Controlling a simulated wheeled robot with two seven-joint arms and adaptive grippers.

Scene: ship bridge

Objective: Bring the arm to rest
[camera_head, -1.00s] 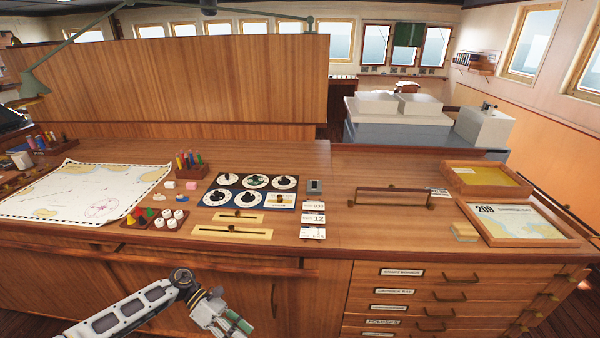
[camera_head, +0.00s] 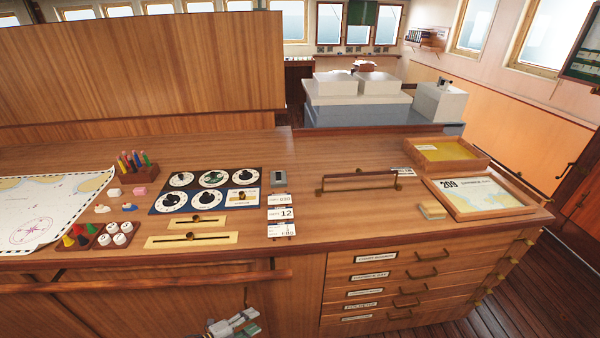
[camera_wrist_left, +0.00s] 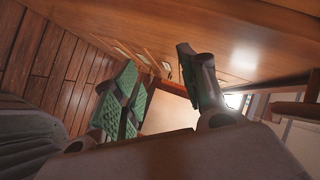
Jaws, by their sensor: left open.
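My left gripper (camera_head: 246,327) shows at the bottom edge of the head view, low in front of the wooden chart counter (camera_head: 330,222). Most of its arm is out of the picture. In the left wrist view my left gripper (camera_wrist_left: 160,92) has its green-padded fingers spread apart, with nothing between them. The wooden counter front (camera_wrist_left: 240,50) lies close above the fingers there. My right gripper is not in either view.
On the counter are a chart (camera_head: 40,215), a dial panel (camera_head: 205,190), slider plates (camera_head: 190,239), number cards (camera_head: 281,214) and a framed chart (camera_head: 480,196). Drawers (camera_head: 400,285) with handles face front. A wooden rail (camera_head: 140,285) runs along the front. Floor (camera_head: 510,300) shows clear at right.

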